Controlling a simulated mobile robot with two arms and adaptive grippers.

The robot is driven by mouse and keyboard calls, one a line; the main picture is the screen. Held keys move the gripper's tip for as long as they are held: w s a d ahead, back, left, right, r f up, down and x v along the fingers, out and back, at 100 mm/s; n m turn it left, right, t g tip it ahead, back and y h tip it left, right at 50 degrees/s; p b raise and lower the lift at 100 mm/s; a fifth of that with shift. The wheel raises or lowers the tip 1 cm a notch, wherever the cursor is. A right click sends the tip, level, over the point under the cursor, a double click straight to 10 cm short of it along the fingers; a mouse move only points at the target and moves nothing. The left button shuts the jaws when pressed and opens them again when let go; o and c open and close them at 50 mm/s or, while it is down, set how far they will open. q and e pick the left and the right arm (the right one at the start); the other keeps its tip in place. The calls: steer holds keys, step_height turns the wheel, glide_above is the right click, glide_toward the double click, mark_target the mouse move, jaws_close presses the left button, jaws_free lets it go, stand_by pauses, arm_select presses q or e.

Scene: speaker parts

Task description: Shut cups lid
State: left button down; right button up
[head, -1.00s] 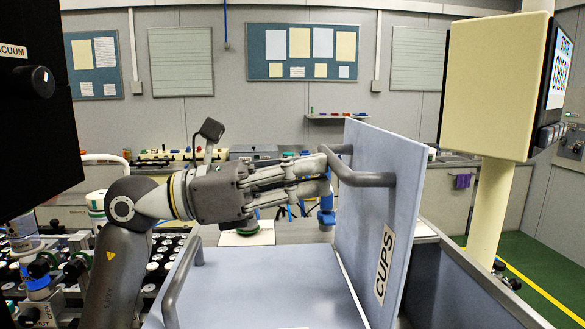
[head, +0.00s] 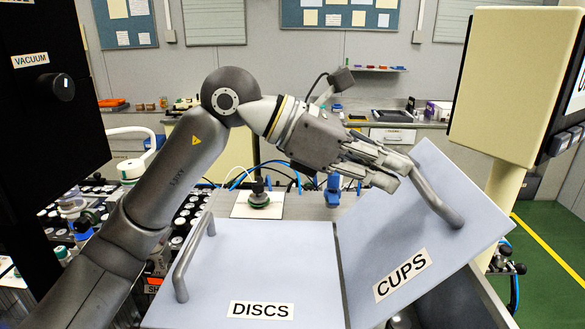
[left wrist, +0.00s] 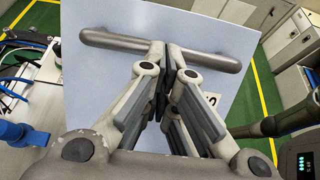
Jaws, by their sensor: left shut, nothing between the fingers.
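The cups lid (head: 395,270) is a pale blue-grey panel labelled CUPS. It stands tilted: its left edge is low beside the discs lid, and its right side is raised. Its grey bar handle (head: 437,194) is on the upper face near the raised edge. My left gripper (head: 402,172) is shut and empty, with its fingertips at the far end of that handle. In the left wrist view the closed fingers (left wrist: 160,85) lie over the middle of the handle (left wrist: 115,40); contact is unclear. My right gripper is not in view.
The discs lid (head: 262,262) lies flat to the left, with its own handle (head: 192,258). A cream box on a post (head: 505,85) stands at the right. A dark vacuum cabinet (head: 50,130) is at the left. A white plate (head: 257,208) lies behind the lids.

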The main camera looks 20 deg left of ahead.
mark_target(440, 196)
arm_select(q)
steer(key=d, duration=0.1)
steer(key=d+y+p, duration=0.1)
steer(key=shift+w+d+f, duration=0.3)
steer(key=shift+d, duration=0.05)
steer(key=shift+g+y, duration=0.3)
steer(key=shift+y, duration=0.1)
steer(key=b+x, duration=0.1)
steer(key=x, duration=0.3)
steer(key=shift+w+f+b, duration=0.1)
steer(key=shift+f+b, duration=0.1)
steer(key=shift+b, duration=0.1)
steer(key=shift+w+d+f+y+p, duration=0.2)
steer(key=shift+d+y+p, duration=0.15)
steer(key=shift+d, duration=0.2)
steer(key=shift+w+d+f+y+p, duration=0.1)
steer(key=shift+d+f+y+p, duration=0.1)
steer(key=shift+d+y+p, duration=0.3)
steer(key=w+d+f+g+y, duration=0.1)
steer(key=d+f+y, duration=0.3)
steer(key=f, duration=0.2)
steer(key=shift+d+f+g+p, duration=0.25)
steer(key=shift+f+g+p, duration=0.05)
steer(key=shift+f+p, duration=0.1)
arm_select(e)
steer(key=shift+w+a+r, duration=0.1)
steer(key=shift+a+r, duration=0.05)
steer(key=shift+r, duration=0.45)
arm_select(q)
steer(key=shift+w, duration=0.1)
